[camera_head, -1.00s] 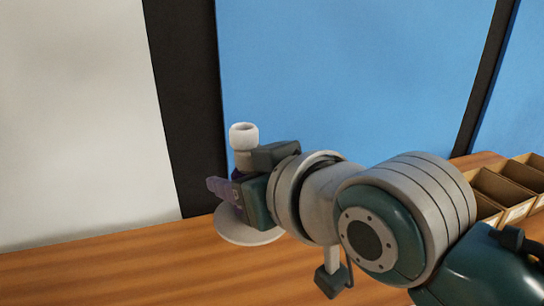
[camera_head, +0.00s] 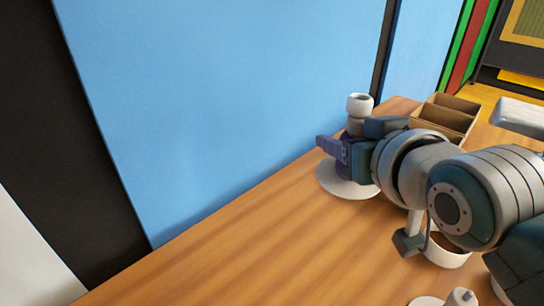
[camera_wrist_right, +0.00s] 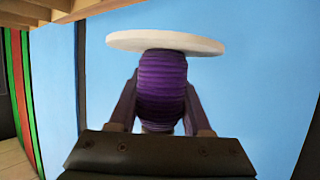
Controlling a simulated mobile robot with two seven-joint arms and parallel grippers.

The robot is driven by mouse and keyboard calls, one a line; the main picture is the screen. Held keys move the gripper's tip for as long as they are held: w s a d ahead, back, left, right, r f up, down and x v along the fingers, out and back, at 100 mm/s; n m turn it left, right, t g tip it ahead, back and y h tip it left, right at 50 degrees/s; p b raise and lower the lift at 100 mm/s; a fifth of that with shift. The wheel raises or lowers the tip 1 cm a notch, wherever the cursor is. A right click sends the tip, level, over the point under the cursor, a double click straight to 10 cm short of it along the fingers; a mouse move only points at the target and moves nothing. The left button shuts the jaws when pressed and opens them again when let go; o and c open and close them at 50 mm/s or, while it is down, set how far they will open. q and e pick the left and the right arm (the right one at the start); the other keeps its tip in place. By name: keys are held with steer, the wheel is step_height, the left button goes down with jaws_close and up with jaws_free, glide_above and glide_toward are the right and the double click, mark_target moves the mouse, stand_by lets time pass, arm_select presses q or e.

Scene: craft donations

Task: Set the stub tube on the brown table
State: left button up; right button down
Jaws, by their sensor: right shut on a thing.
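The stub tube has a white open top, a purple ribbed middle and a wide white disc base. In the head view its top (camera_head: 360,104) stands upright above my right gripper (camera_head: 345,150), and its disc (camera_head: 345,182) shows below. My right gripper is shut on its purple middle, which shows between the two fingers in the right wrist view (camera_wrist_right: 162,85). The brown wooden table (camera_head: 250,240) lies below it. I cannot tell whether the disc touches the wood. My left gripper is not in view.
A divided cardboard box (camera_head: 447,117) stands at the table's far right end. A white round container (camera_head: 447,256) is partly hidden under my right arm. A small grey knobbed thing (camera_head: 461,297) is at the bottom edge. The table's left and middle are clear; a blue panel (camera_head: 230,90) rises behind.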

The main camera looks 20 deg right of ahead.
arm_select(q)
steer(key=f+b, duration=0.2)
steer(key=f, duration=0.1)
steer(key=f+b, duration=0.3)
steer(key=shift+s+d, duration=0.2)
arm_select(e)
glide_above(325, 239)
step_height(325, 239, down, 14)
steer(key=shift+r, duration=0.1)
arm_select(q)
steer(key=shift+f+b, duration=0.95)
steer(key=shift+b, duration=0.1)
arm_select(e)
step_height(325, 239, down, 4)
steer(key=shift+r, duration=0.2)
steer(key=shift+f, duration=0.15)
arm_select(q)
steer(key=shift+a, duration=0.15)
